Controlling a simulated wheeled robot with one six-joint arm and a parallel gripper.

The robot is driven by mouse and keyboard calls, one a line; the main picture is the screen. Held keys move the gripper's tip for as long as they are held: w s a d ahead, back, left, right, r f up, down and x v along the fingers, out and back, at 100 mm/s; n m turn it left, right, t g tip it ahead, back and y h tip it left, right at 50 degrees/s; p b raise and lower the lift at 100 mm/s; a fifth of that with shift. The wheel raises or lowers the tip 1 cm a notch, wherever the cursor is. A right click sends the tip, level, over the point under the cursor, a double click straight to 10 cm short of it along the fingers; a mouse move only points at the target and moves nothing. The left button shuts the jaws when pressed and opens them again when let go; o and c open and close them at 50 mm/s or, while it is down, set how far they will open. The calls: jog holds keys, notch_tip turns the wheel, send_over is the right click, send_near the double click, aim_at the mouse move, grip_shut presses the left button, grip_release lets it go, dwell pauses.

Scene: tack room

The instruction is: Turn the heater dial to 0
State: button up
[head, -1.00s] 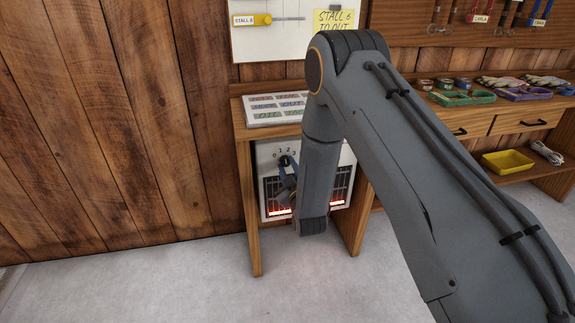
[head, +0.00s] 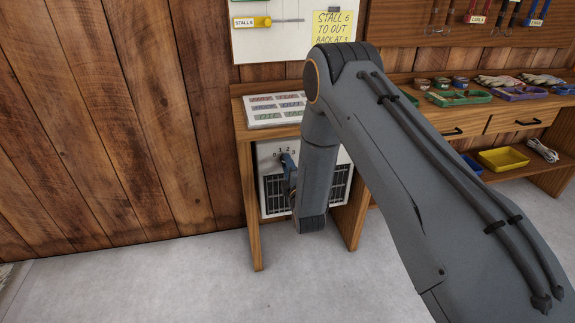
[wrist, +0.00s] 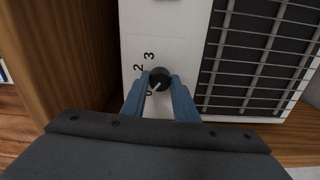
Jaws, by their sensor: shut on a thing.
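The heater (head: 339,188) stands under the small desk, with a white face and a dark grille that shows no glow. Its black dial (wrist: 160,78) is between my two blue fingertips in the wrist view. My gripper (wrist: 160,84) is shut on the dial. The dial's white pointer line points to the lower left, at the 0 mark (wrist: 149,93). The marks 2 and 3 show above it; the 1 is hidden by a finger in the wrist view. In the head view my gripper (head: 287,163) is at the heater's upper left, partly covered by my arm.
The desk (head: 243,150) encloses the heater, with wooden legs on both sides. A card with coloured labels (head: 275,108) lies on its top. A workbench with trays and a yellow bin (head: 503,159) is at the right. The floor (head: 160,285) in front is clear.

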jog(key=shift+n, duration=0.5)
jog(key=o, duration=1.1)
jog(key=shift+c, duration=0.2)
jog(key=p+v, duration=0.1)
jog(key=v, duration=0.6)
jog(key=shift+s, duration=0.4)
jog(key=shift+d, duration=0.15)
